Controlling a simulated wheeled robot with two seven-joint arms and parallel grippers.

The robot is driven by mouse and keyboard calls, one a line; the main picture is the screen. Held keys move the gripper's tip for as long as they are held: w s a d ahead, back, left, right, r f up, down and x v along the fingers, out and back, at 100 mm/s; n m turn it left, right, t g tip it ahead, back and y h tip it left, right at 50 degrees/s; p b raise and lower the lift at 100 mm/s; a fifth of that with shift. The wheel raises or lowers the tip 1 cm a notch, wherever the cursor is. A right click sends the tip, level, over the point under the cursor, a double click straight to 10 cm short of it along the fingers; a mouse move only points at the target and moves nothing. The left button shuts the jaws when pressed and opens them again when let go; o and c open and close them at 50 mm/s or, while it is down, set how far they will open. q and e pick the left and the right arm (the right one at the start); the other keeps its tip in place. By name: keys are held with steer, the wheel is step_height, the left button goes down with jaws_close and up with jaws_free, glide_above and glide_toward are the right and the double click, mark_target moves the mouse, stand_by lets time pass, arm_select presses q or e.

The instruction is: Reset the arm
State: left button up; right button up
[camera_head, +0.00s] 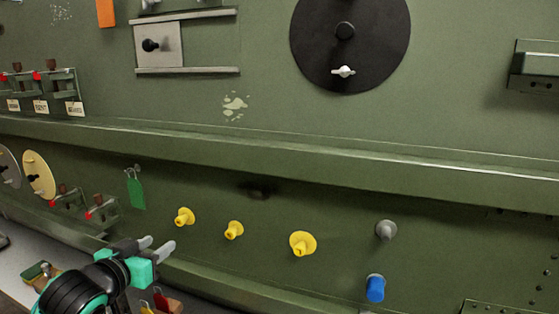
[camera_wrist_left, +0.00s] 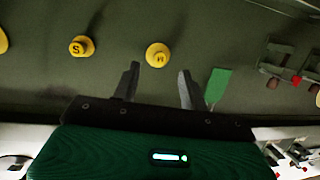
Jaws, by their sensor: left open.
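My left gripper (camera_head: 157,246) comes in at the lower left of the head view, in front of the green panel's lower part. Its two grey fingers are apart with nothing between them; they also show in the left wrist view (camera_wrist_left: 157,85). In that view a yellow knob (camera_wrist_left: 158,54) marked with a letter appears beyond the gap between the fingertips. A second yellow knob (camera_wrist_left: 82,46) is to its left. In the head view the yellow knobs (camera_head: 184,217) are to the right of and above the gripper, apart from it. My right gripper is not in view.
A green tag (camera_head: 135,190) hangs above the gripper. A long ledge (camera_head: 300,158) crosses the panel. A grey knob (camera_head: 386,230) and a blue knob (camera_head: 375,288) are at right. Red-tipped latches (camera_head: 101,212) are at left. A bench (camera_head: 40,255) with small items lies below.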

arm_select(q)
steer(key=s+d+f+g+y, duration=0.1)
steer(key=s+f+g, duration=0.15)
steer(key=f, duration=0.45)
steer(key=s+d+f+g, duration=0.1)
steer(key=s+f, duration=0.3)
steer(key=f, duration=0.3)
steer(key=s+d+f+g+y, duration=0.1)
steer(key=s+f+g, duration=0.3)
steer(key=s+f, duration=0.7)
steer(key=s+f+g+y, duration=0.1)
steer(key=s+f+g, duration=0.3)
steer(key=s+f, duration=0.7)
steer(key=s+f+g, duration=0.1)
steer(key=s+f, duration=0.1)
steer(key=f, duration=1.3)
steer(key=s+f+g, duration=0.1)
steer(key=s+f, duration=0.1)
steer(key=f, duration=1.3)
steer(key=s+a+f, duration=0.3)
steer(key=s+f, duration=1.5)
steer(key=s, duration=0.1)
steer(key=shift+g+y, duration=0.3)
steer(key=shift+g, duration=0.05)
